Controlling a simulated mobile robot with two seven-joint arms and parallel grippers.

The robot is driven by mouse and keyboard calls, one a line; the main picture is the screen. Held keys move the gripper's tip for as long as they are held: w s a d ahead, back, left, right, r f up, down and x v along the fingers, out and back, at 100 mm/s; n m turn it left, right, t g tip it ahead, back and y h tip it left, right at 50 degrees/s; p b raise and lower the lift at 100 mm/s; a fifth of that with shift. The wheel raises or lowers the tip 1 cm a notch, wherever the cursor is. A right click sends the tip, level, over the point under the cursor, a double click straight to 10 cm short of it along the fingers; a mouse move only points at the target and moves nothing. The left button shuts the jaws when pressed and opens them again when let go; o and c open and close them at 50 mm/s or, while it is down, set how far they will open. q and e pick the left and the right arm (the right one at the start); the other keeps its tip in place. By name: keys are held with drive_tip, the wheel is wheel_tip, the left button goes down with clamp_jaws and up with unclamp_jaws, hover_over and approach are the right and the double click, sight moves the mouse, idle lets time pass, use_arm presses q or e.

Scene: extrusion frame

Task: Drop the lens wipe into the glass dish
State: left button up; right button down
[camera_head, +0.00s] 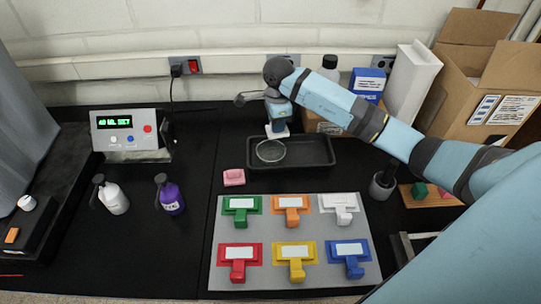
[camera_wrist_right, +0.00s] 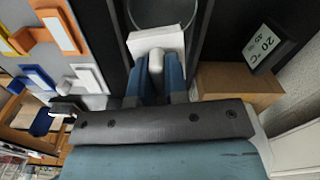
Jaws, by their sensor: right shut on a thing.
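The lens wipe, a white square piece (camera_head: 278,132), is held in my right gripper (camera_head: 277,125) over the back part of the black tray. The round glass dish (camera_head: 270,151) stands in that tray, just in front of the wipe in the head view. In the right wrist view the white wipe (camera_wrist_right: 150,40) lies at the fingertips of my right gripper (camera_wrist_right: 157,66), and the dish (camera_wrist_right: 160,10) shows just beyond it, partly covered by the wipe. I cannot tell the wipe's height above the dish. My left gripper is out of view.
The black tray (camera_head: 318,153) has free room right of the dish. A pink block (camera_head: 234,177) lies left of it. A grey board (camera_head: 225,280) with several coloured pieces is in front. Bottles and boxes, including a blue one (camera_head: 368,83), stand behind at right.

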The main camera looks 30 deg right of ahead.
wheel_tip(320, 180, down, 2)
drive_tip(key=shift+f+b, duration=0.1)
drive_tip(key=shift+b, duration=0.25)
drive_tip(key=shift+f, duration=0.3)
drive_tip(key=c, duration=1.1)
unclamp_jaws()
drive_tip(key=shift+o, duration=0.2)
drive_tip(key=shift+r, duration=0.55)
wheel_tip(320, 180, up, 12)
drive_tip(key=shift+f+b, duration=0.2)
drive_tip(key=shift+b, duration=0.9)
drive_tip(key=shift+r, duration=0.6)
